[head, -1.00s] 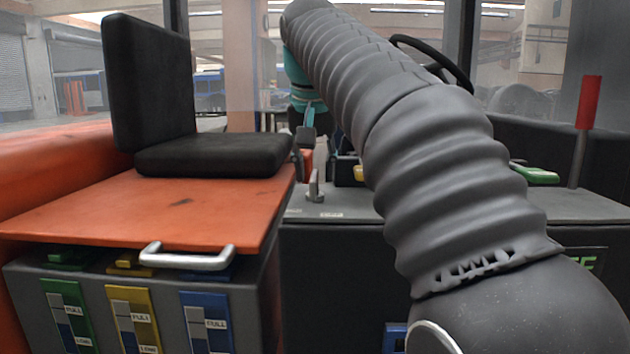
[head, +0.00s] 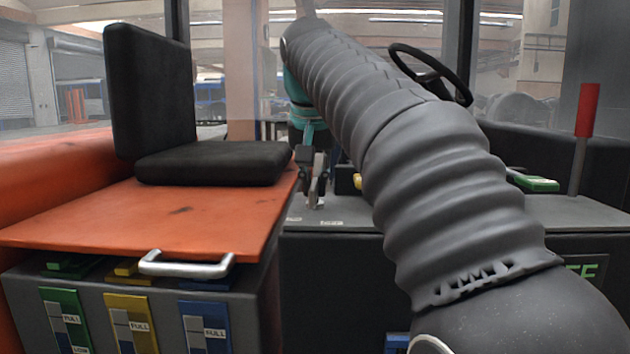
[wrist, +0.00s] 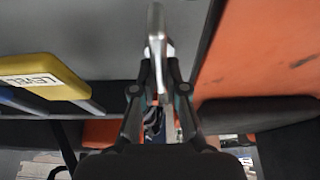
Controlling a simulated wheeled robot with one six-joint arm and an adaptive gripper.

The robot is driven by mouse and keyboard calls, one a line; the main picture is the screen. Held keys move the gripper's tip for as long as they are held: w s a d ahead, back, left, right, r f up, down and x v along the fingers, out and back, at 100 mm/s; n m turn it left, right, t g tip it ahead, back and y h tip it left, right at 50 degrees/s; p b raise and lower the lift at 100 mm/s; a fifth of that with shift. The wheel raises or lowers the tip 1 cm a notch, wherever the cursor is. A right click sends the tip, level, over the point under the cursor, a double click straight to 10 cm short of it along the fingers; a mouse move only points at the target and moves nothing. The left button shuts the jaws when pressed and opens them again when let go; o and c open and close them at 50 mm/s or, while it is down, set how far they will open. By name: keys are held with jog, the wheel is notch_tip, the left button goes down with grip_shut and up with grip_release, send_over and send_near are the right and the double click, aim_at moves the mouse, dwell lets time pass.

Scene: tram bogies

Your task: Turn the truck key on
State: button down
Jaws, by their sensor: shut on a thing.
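The truck key (head: 322,197) is a small metal piece standing on the grey console to the right of the seat. In the wrist view, the key (wrist: 157,45) is a bright silver bar running up the picture. My gripper (wrist: 159,92) has its two fingers on either side of the key's near end and is shut on it. Small white labels (head: 330,223) lie on the console in front of the key, too small to read.
A black seat (head: 212,160) stands on an orange panel (head: 150,215) with a silver handle (head: 187,264). A yellow lever (wrist: 45,75) lies left of the gripper. A black steering wheel (head: 432,72), green lever (head: 535,183) and red-handled lever (head: 586,110) stand at right.

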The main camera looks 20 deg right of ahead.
jog(key=shift+a+r+m+h+p, duration=0.15)
jog(key=shift+m+h+p, duration=0.25)
jog(key=shift+m+p, duration=0.55)
jog(key=m+g+p, duration=0.1)
jog(key=m, duration=0.1)
jog(key=shift+w+m+h, duration=0.1)
jog(key=shift+m+h, duration=0.25)
jog(key=shift+h, duration=0.05)
jog(key=m+h, duration=0.1)
jog(key=m, duration=0.2)
jog(key=shift+w+m+g, duration=0.1)
jog(key=shift+m+g, duration=0.2)
jog(key=shift+g, duration=0.1)
jog(key=shift+m+g, duration=0.6)
jog(key=shift+m, duration=1.3)
jog(key=c, duration=1.2)
grip_release()
